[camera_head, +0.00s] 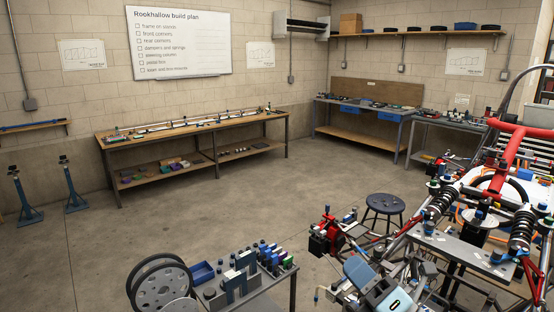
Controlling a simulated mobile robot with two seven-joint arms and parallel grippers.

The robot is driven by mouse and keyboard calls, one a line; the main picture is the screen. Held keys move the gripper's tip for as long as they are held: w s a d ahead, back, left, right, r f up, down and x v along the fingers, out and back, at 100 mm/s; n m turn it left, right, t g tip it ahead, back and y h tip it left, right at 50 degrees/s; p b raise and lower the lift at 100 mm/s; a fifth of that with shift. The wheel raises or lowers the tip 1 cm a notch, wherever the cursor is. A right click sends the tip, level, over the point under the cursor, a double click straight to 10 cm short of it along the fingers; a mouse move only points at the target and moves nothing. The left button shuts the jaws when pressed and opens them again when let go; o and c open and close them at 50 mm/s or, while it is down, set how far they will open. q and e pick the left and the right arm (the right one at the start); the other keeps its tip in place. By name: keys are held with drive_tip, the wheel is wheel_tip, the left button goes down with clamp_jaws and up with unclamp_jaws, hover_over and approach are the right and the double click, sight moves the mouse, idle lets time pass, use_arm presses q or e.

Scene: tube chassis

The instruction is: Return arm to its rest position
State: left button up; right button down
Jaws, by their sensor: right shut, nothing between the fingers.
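My right gripper (360,270) shows at the bottom, right of centre, as a blue-grey body in front of the tube chassis. Its jaws are shut and hold nothing. The fingertips are hard to make out against the parts behind. My left gripper is not in view. The tube chassis (512,150) fills the right side, with red tubes, black coil springs and a grey plate. It partly surrounds the gripper in the picture; I cannot tell whether they touch.
A parts cart (262,283) with wheels and small blocks stands left of the gripper. A round black stool (385,204) stands behind it. A long wooden bench (160,137) and a blue-drawer bench (350,106) line the walls. The floor at left centre is clear.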

drive_tip(key=s+d+f+m+g+h, duration=0.1)
drive_tip(key=s+d+f+m+h, duration=0.3)
drive_tip(key=f+m+h, duration=0.55)
drive_tip(key=s+d+f+m+g+h, duration=0.2)
drive_tip(key=d+f+m+h, duration=0.4)
drive_tip(key=m, duration=0.7)
drive_tip(key=s+d+f+m+g, duration=0.1)
drive_tip(key=s+f+m+g, duration=0.4)
drive_tip(key=s, duration=0.5)
drive_tip(key=s+d+f+m+g, duration=0.1)
drive_tip(key=s+f+m+g, duration=0.2)
drive_tip(key=s+f+g, duration=0.5)
drive_tip(key=w+a+f+t+y+b, duration=0.2)
drive_tip(key=a+f+t, duration=0.1)
drive_tip(key=f, duration=0.5)
drive_tip(key=w+a+f+t+y+b, duration=0.1)
drive_tip(key=w+a+f+t+b, duration=0.1)
drive_tip(key=f+t, duration=0.4)
wheel_tip(320, 180, down, 3)
drive_tip(key=shift+w+a+r+n+t+y+b, duration=0.15)
drive_tip(key=shift+a+n+t+y+b, duration=0.3)
drive_tip(key=shift+b, duration=0.3)
